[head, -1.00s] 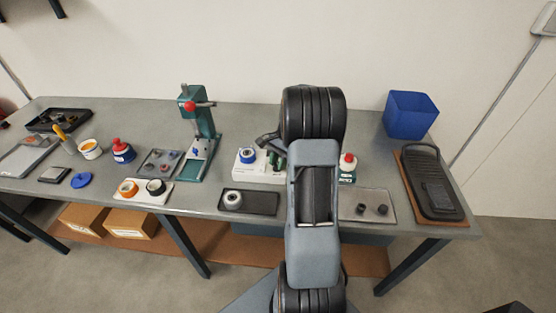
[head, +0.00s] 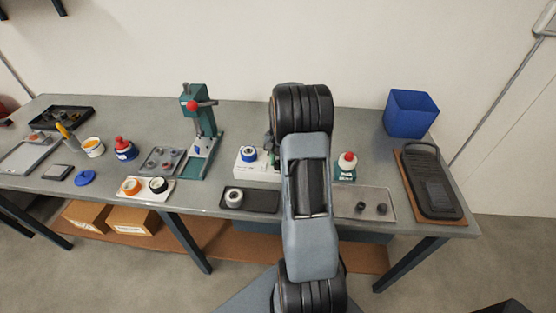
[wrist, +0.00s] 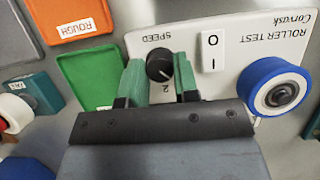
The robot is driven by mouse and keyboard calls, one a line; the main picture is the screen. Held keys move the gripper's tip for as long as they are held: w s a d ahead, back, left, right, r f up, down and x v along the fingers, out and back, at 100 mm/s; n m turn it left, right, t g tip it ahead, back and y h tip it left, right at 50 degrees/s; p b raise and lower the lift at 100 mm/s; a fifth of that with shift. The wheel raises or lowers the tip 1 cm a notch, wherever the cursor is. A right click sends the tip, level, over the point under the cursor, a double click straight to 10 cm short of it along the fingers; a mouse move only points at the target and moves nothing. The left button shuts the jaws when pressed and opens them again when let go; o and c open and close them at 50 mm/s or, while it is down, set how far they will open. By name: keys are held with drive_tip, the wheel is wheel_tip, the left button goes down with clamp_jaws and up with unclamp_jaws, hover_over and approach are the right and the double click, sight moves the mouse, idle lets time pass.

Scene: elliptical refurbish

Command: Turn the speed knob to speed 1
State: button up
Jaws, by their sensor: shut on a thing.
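The speed knob (wrist: 158,68) is a small black dial with a white pointer mark on the white roller test box (wrist: 225,30). In the wrist view it sits under the upside-down word SPEED, with a 2 printed near it. My gripper (wrist: 158,72) has its two green fingers on either side of the knob, shut on it. In the head view the test box (head: 247,168) shows just left of my arm, which hides the knob and most of the gripper. Exactly where the pointer stands is hard to tell.
A white rocker switch (wrist: 210,52) and a blue-rimmed roller (wrist: 275,88) are beside the knob on the box.

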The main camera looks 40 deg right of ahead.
idle(0.4)
drive_tip(key=o, duration=0.9)
drive_tip(key=v, duration=1.3)
drive_tip(key=shift+r+b, duration=0.3)
drive_tip(key=shift+r, duration=0.1)
